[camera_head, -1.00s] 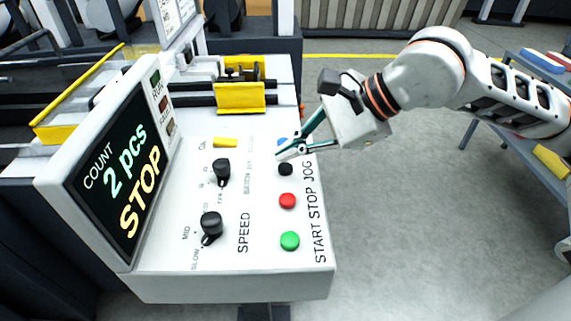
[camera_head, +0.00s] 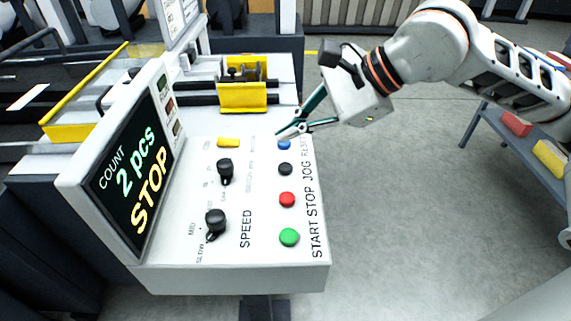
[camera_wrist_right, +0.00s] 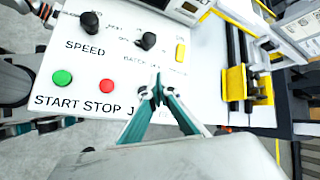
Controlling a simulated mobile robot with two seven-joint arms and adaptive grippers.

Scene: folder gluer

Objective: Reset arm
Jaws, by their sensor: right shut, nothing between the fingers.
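My right gripper (camera_head: 284,134) comes in from the right in the head view. It is shut and empty, its fingertips over the blue RESET button (camera_head: 284,145) at the far right of the control panel (camera_head: 265,265). I cannot tell whether the tips touch it. The black JOG button (camera_head: 285,169), red STOP button (camera_head: 287,199) and green START button (camera_head: 289,237) line up nearer to me. The screen (camera_head: 130,180) reads COUNT 2 pcs STOP. My left gripper is not in view.
Two black knobs (camera_head: 216,222) and a yellow switch (camera_head: 228,142) stand on the panel. A yellow bracket (camera_head: 238,98) sits behind on dark rails. A blue-grey bench (camera_head: 505,140) with red and yellow items is at the right. Open floor lies between.

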